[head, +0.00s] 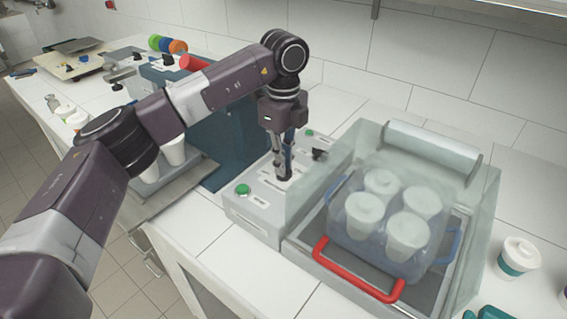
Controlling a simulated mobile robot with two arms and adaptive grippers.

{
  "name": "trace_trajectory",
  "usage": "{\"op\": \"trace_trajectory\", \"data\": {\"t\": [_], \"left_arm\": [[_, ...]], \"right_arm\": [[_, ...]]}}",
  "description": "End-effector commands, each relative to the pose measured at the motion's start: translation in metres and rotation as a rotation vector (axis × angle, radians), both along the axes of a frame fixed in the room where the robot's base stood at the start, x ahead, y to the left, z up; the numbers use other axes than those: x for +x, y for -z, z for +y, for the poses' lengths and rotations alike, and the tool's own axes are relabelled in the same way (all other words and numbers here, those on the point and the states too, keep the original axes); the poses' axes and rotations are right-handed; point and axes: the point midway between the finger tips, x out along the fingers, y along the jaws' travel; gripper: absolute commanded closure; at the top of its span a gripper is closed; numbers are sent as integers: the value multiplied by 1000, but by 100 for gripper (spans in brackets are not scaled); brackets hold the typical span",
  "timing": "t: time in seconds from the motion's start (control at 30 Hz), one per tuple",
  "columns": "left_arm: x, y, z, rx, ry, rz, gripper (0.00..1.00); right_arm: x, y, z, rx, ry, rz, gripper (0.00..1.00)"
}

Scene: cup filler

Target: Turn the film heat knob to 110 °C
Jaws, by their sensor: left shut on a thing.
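A light grey control box (258,215) stands on the counter left of the clear-walled wrapping machine. My left gripper (283,170) points straight down over its top, shut on a small dark knob that the fingers mostly hide. A second black knob (319,155) stands uncovered at the box's back right. A green button (243,189) is at the front left and another green button (309,133) is at the back. The labels and any temperature marks are too small to read, so I cannot tell the knob's setting. My right gripper is not in view.
The wrapping machine has clear walls (470,215), a film roll (432,148) and a red handle (345,280). Several lidded white cups sit inside in a blue-handled carrier. A teal-banded cup (517,258) stands at right. A blue machine (235,130) stands behind my arm.

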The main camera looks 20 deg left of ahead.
Motion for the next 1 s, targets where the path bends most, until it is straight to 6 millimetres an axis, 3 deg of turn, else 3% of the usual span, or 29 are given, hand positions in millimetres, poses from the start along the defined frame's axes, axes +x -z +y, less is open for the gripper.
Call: {"op": "trace_trajectory", "data": {"t": [0.5,0.53,0.67,1.0], "left_arm": [[2,-3,1,-1,-24,-7,100],[2,-3,1,-1,-24,-7,89],[2,-2,1,0,-23,-6,75],[1,-4,0,0,-20,-3,74]], "right_arm": [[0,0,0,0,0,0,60],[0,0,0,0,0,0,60],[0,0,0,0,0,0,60],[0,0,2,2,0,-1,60]]}}
